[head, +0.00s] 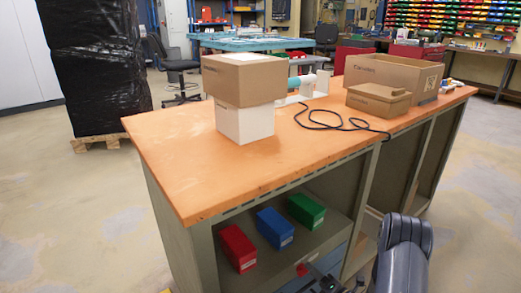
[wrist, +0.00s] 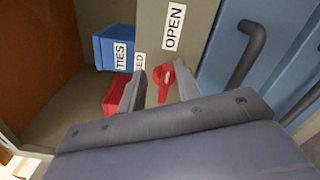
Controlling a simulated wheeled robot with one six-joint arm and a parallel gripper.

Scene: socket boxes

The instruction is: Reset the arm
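My gripper (wrist: 161,72) shows in the wrist view with its two grey fingers apart, with nothing held between them. A red rotary handle (wrist: 164,86) on a grey-green panel (wrist: 190,15) shows between and beyond the fingertips; I cannot tell whether they touch it. An "OPEN" label (wrist: 174,26) is above it. In the head view my arm (head: 398,260) reaches in from the bottom right, low at the front of the workbench (head: 170,160). The gripper end is partly cut off by the bottom edge there, near a small red part (head: 302,270).
On the shelf under the top stand a red box (head: 238,248), a blue box (head: 274,227) and a green box (head: 306,210). A blue door with a dark handle (wrist: 252,45) is right of the panel. Cardboard boxes (head: 245,80) and a black cable (head: 340,124) lie on top.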

